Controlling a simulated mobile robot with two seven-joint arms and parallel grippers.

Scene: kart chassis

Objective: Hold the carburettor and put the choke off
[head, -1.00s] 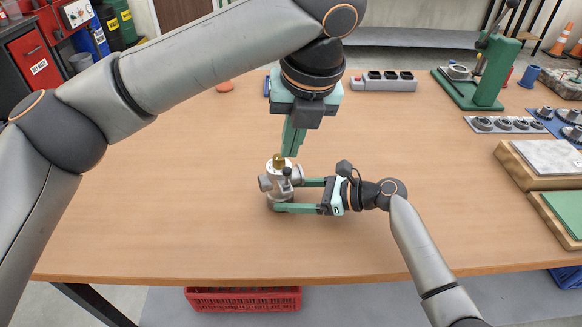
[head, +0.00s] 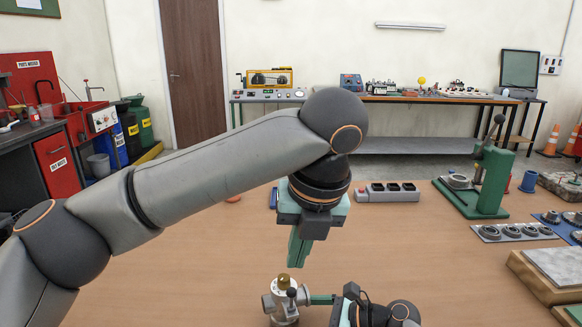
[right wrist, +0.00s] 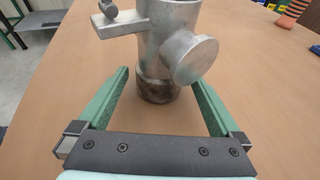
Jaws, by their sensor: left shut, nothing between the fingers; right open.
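The carburettor (head: 278,302) is a small grey metal body with a brass top (head: 284,282) and a black-knobbed lever (head: 291,293). It stands upright at the bottom of the head view, its base near the lower edge. In the right wrist view its body (right wrist: 160,40) stands between the fingers of my right gripper (right wrist: 160,82). The right gripper is open, one finger on each side, with gaps visible beside the base. My left gripper (head: 296,264) points down, shut and empty, just above and slightly right of the brass top. Contact with the carburettor cannot be told.
The wooden table (head: 180,275) is clear to the left. A grey switch box (head: 388,193) lies behind. A green press (head: 485,185), a tray of round parts (head: 515,232) and a stacked block (head: 545,270) stand at the right.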

